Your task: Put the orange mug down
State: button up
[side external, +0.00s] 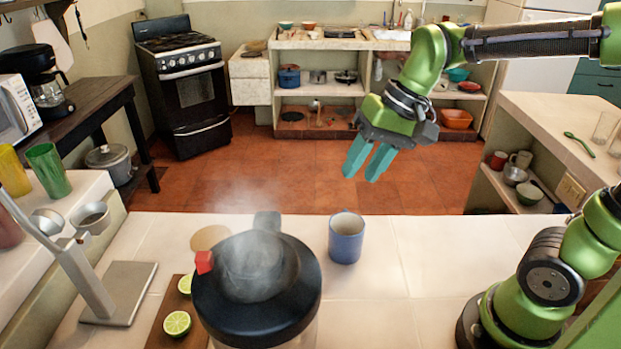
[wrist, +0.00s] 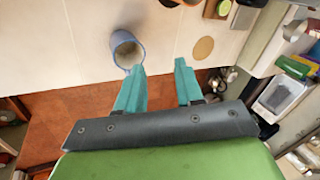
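A blue mug (side external: 346,242) stands upright on the pale tiled counter; it also shows in the wrist view (wrist: 127,52), just beyond my left fingertip. I see no orange mug on this counter. A small reddish mug (side external: 499,160) sits on the shelf under the right-hand counter. My gripper (side external: 361,174) is in the air above and beyond the blue mug, over the counter's far edge. Its two teal fingers are apart with nothing between them, as the wrist view (wrist: 160,68) also shows.
A large black-lidded jug (side external: 256,300) stands left of the blue mug. Left of it are a cutting board (side external: 163,325) with cut limes, a round tan disc (side external: 210,237) and a metal stand (side external: 120,285). The counter right of the mug is clear.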

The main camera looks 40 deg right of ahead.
jog(key=s+d+n+t+h, duration=0.1)
jog(key=s+d+t, duration=0.2)
jog(key=s, duration=0.3)
jog(key=shift+s+d+f+t+h, duration=0.2)
jog(key=shift+d+t+h, duration=0.15)
jog(key=shift+t, duration=0.15)
jog(key=shift+c, duration=0.4)
